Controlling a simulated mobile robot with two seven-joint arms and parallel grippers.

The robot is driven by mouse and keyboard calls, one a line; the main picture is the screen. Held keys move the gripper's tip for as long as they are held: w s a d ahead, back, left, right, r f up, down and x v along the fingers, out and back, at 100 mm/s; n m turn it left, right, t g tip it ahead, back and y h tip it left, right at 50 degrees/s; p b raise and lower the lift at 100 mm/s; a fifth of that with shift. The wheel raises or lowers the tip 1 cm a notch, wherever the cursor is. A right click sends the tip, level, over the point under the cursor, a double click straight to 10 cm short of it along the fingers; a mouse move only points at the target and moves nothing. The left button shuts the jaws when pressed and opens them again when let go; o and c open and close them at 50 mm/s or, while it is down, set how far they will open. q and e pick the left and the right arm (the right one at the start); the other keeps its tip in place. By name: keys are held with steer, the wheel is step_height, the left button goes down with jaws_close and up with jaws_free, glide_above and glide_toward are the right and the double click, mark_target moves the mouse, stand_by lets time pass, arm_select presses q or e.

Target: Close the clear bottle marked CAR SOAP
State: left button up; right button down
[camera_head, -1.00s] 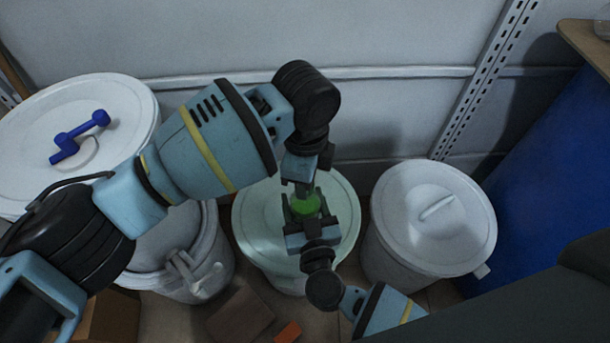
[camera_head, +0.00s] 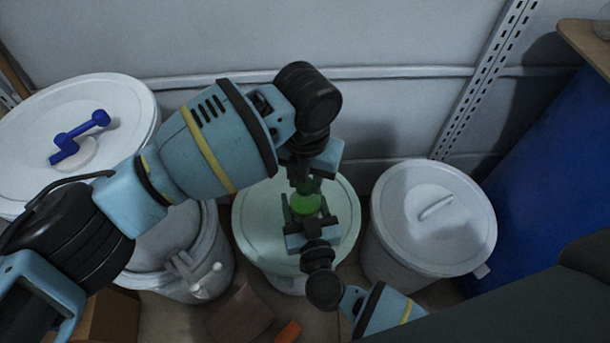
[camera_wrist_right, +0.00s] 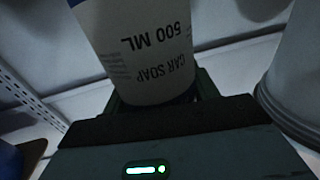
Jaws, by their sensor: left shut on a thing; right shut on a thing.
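The bottle marked CAR SOAP (camera_wrist_right: 152,55) fills the upper middle of the right wrist view, with its print upside down there. In the head view it shows as a small green shape (camera_head: 305,204) above a pale drum lid. My right gripper (camera_head: 306,218) comes from below in the picture and is shut around the bottle. My left gripper (camera_head: 307,184) reaches down from above and is shut on the cap at the bottle's top. The cap is mostly hidden by the fingers, so I cannot tell how it sits on the neck.
A pale lidded drum (camera_head: 262,232) stands under the grippers. A white lidded drum (camera_head: 432,215) is at the right, beside a large blue surface (camera_head: 545,170). A white drum with a blue handle-like object (camera_head: 80,137) is at the left. The wall (camera_head: 400,40) is close behind.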

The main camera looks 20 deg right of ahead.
arm_select(q)
steer(key=m, duration=0.5)
steer(key=shift+r, duration=0.1)
steer(key=shift+m, duration=1.1)
steer(key=o, duration=0.9)
steer(key=shift+r, duration=2.15)
